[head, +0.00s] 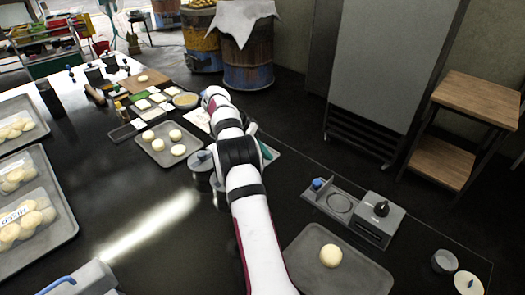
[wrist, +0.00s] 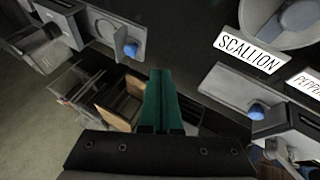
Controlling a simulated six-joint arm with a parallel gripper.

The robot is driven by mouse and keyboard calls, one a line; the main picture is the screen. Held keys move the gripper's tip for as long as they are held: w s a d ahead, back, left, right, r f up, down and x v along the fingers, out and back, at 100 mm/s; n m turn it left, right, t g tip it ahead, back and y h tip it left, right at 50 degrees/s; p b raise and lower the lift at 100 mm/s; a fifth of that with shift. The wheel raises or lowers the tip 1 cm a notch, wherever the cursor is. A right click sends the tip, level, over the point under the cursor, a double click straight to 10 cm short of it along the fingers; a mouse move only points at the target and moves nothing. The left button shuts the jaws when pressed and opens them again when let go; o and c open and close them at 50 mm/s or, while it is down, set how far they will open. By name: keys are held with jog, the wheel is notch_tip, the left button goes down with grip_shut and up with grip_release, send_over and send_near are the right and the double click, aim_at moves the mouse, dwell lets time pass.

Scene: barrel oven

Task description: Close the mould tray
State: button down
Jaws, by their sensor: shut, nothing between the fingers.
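A grey box-like unit (head: 376,222) stands at the right of the black counter in the head view. A flat tray (head: 318,199) with a round recess and a blue knob extends from its left side; this looks like the mould tray, pulled out. In the wrist view, a similar tray (wrist: 228,88) with a blue knob lies right of my gripper, and another tray (wrist: 106,30) with a blue knob lies at upper left. I cannot tell which is the mould tray there. My gripper (wrist: 160,75) has its teal fingers shut and empty, apart from both trays. In the head view my arm mostly hides it.
A grey tray (head: 295,249) with one dough ball stands in front of the unit. Another tray (head: 153,153) of dough balls lies left of my arm. Bagged dough trays (head: 68,222) line the left edge. A SCALLION label (wrist: 249,49) shows in the wrist view.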

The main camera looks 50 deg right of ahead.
jog(key=shift+m+g, duration=0.4)
jog(key=shift+m, duration=0.1)
jog(key=x, duration=0.4)
jog(key=d+x, duration=0.1)
jog(key=x, duration=0.4)
jog(key=d+r+x, duration=0.1)
jog(key=x, duration=0.4)
jog(key=shift+w+d+f, duration=0.15)
jog(key=shift+w+f, duration=0.05)
jog(key=shift+w, duration=0.05)
jog(key=s, duration=0.3)
jog(key=shift+s+d+f, duration=0.1)
jog(key=shift+d+f, duration=0.05)
jog(key=shift+d, duration=0.25)
jog(key=shift+s+d, duration=0.1)
jog(key=shift+s, duration=0.3)
send_near(345, 206)
jog(key=x, duration=0.4)
jog(key=shift+s+d+f, duration=0.1)
jog(key=shift+s+f, duration=0.1)
jog(key=shift+f, duration=0.05)
